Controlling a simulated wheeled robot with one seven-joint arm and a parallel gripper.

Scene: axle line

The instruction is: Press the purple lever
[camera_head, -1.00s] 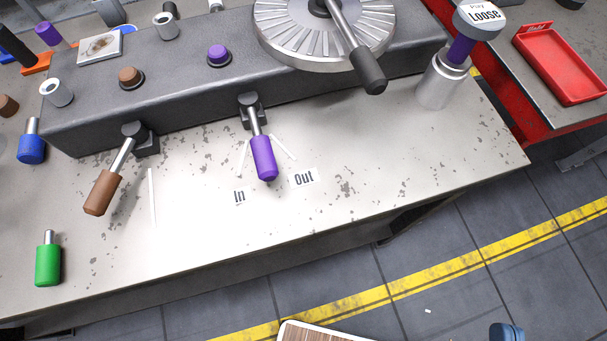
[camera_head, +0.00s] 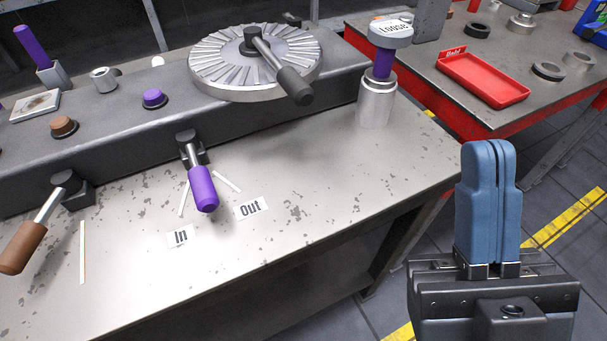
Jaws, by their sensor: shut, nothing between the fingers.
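The purple lever (camera_head: 202,189) has a purple grip on a short metal rod. It juts from a dark pivot on the front of the grey machine block and points down and slightly right, between two white lines on the bench top. My gripper (camera_head: 488,148) has blue fingers, shut together and empty. It is at the right of the view, over the floor past the bench's front edge, well apart from the lever.
A brown-gripped lever (camera_head: 24,246) stands left on the same block. A purple button (camera_head: 154,98) and a slotted disc with a crank (camera_head: 222,81) sit on top. A metal post with a "Loose" tag (camera_head: 376,102) stands right. A red tray (camera_head: 484,80) lies on the other bench.

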